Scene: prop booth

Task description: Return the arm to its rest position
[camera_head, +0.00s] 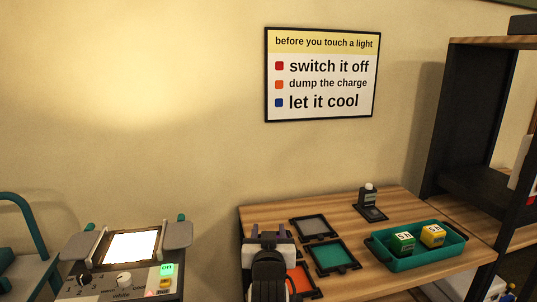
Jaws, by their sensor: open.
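My gripper (268,236) shows at the bottom middle, in front of the left edge of the wooden table (345,217). Its two fingers stand apart with nothing visible between them. My dark wrist hides part of an orange framed square (303,281) on the table. How high the gripper is above the table is hard to tell.
A lit lamp unit (132,246) with knobs stands at left. Grey (313,227) and teal (333,257) framed squares, a small dark device (369,205) and a teal tray (418,263) with green and yellow blocks are on the table. A dark shelf (468,115) rises at right.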

